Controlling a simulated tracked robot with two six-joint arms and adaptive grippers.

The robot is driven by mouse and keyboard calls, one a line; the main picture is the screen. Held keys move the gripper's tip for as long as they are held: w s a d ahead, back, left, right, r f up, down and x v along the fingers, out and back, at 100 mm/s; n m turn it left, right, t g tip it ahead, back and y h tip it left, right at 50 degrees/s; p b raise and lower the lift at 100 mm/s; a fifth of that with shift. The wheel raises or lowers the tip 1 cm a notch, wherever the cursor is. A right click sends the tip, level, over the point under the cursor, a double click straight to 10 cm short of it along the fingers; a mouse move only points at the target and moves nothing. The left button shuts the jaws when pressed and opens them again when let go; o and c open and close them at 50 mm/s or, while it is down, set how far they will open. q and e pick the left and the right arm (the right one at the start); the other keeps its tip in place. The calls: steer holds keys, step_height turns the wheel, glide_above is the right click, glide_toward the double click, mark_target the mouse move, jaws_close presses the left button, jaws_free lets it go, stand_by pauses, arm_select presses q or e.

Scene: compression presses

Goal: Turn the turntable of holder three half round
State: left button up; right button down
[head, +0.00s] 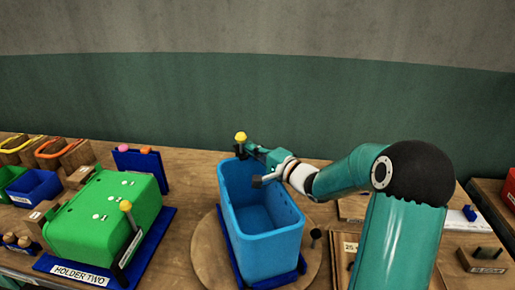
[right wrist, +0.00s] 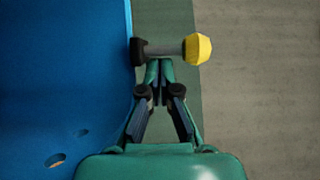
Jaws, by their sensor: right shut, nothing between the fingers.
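A round wooden turntable (head: 207,257) lies on the bench and carries an open, empty blue bin (head: 262,246) on a dark blue base. A dark upright peg (head: 316,238) stands at the turntable's right edge. A yellow knob (head: 240,137) on a dark stem rises at the bin's far left corner. My right gripper (head: 255,149) is shut and empty beside this knob, at the bin's far rim. In the right wrist view its closed fingertips (right wrist: 160,67) are just below the knob's stem, close to the blue wall; contact is unclear. No holder three label shows. My left gripper is not in view.
A green bin (head: 105,205) lies on a blue base labelled HOLDER TWO (head: 80,276) to the left, with another yellow knob (head: 125,205). Wooden blocks and trays lie right of my arm. A wall closes the back.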

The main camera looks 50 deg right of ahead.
mark_target(239, 156)
steer(key=shift+w+a, duration=0.45)
steer(key=shift+a, duration=0.05)
stand_by(0.7)
steer(key=shift+w+a+b, duration=0.4)
steer(key=shift+w+a, duration=0.35)
steer(key=shift+a, duration=0.35)
steer(key=w+a+n+y+p, duration=0.1)
steer(key=a+n+y, duration=0.2)
steer(key=a, duration=0.4)
steer(key=shift+w+a+y, duration=0.2)
steer(key=shift+w+y, duration=0.05)
steer(key=shift+y, duration=0.65)
steer(key=shift+a, duration=0.1)
steer(key=shift+r, duration=0.15)
step_height(239, 156, up, 10)
